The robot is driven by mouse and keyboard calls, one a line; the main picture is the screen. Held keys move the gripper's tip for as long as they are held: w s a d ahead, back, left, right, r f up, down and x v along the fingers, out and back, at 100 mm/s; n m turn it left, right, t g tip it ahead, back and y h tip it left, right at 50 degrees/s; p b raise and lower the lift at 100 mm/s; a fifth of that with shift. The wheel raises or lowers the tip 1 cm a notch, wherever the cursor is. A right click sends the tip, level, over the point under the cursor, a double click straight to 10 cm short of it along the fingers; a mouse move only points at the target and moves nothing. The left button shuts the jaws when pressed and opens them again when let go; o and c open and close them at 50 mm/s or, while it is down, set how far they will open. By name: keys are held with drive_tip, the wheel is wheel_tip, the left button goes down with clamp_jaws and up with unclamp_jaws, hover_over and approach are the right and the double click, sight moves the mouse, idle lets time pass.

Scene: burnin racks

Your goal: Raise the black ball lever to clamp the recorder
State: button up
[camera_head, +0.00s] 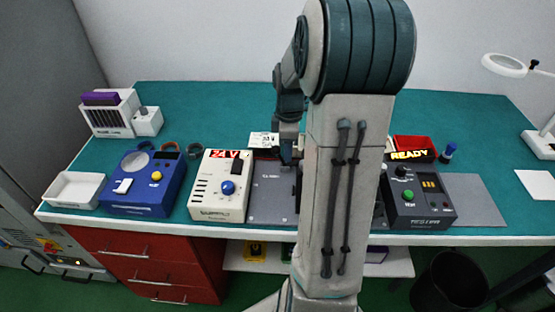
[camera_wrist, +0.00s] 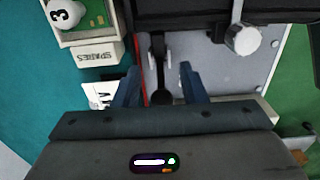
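The black ball lever (camera_wrist: 161,97) shows in the wrist view, its dark arm running up the picture from the ball. My gripper (camera_wrist: 160,78) is open, with one blue finger on each side of the lever and a visible gap on both sides. The lever lies over a grey plate (camera_wrist: 201,58). In the head view the grey plate (camera_head: 270,196) shows beside the cream 24 V unit. My arm hides the lever there.
In the head view, a cream 24 V unit (camera_head: 219,188) and blue unit (camera_head: 143,185) stand left of the plate; a dark READY unit (camera_head: 419,203) stands right. The wrist view shows a SPARES box (camera_wrist: 95,54) left of my gripper. The teal bench (camera_head: 215,100) is clear at the back.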

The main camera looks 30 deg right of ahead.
sight(286, 166)
wheel_tip(286, 166, up, 9)
drive_tip(key=p, duration=0.7)
idle(0.3)
drive_tip(key=shift+a, duration=0.1)
idle(0.3)
drive_tip(key=s+a+r+m+t, duration=0.1)
drive_tip(key=s+a+r+m, duration=0.3)
drive_tip(key=s+a, duration=0.3)
drive_tip(key=s+a+r+m+t, duration=0.2)
drive_tip(key=s+a+r+m, duration=0.2)
drive_tip(key=s+a+m, duration=0.3)
drive_tip(key=s+a, duration=0.1)
drive_tip(key=a, duration=0.4)
drive_tip(key=shift+s+t, duration=0.2)
drive_tip(key=shift+t, duration=0.1)
drive_tip(key=shift+a+r, duration=0.1)
